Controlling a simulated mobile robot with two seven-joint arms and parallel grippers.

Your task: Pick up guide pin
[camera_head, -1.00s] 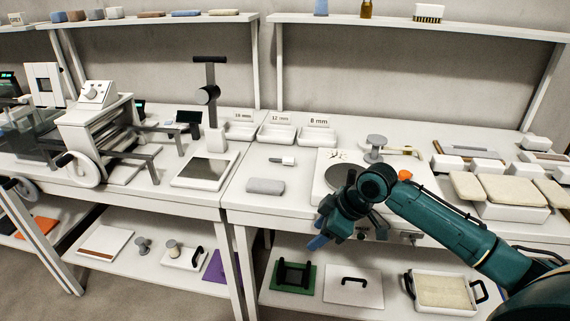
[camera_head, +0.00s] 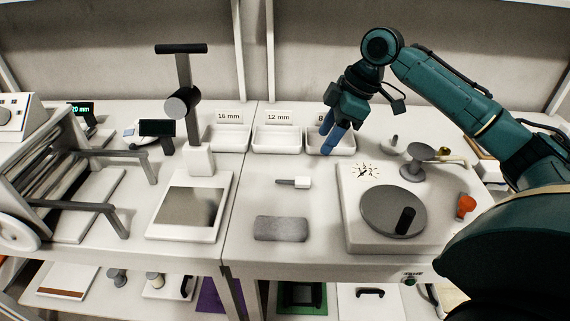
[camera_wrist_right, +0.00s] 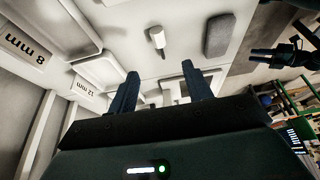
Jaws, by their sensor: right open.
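A small part with a white block and a thin grey shank (camera_head: 293,182) lies on the bench in front of the 12 mm tray. It may be the guide pin; I cannot be sure. It also shows near the top of the right wrist view (camera_wrist_right: 157,38). My right gripper (camera_head: 330,136) is over the 8 mm tray, behind and to the right of this part, and apart from it. In the right wrist view its two dark fingers (camera_wrist_right: 160,88) stand wide apart with nothing between them. A dark, finger-like shape (camera_wrist_right: 283,52) at that view's right may be my left gripper; its jaws are unclear.
White trays marked 16 mm (camera_head: 229,139), 12 mm (camera_head: 277,142) and 8 mm (camera_head: 343,148) line the back. A grey pad (camera_head: 281,229) lies in front. A white unit with a round grey plate (camera_head: 391,211) stands right, a tall stand (camera_head: 200,160) left. Bench between is clear.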

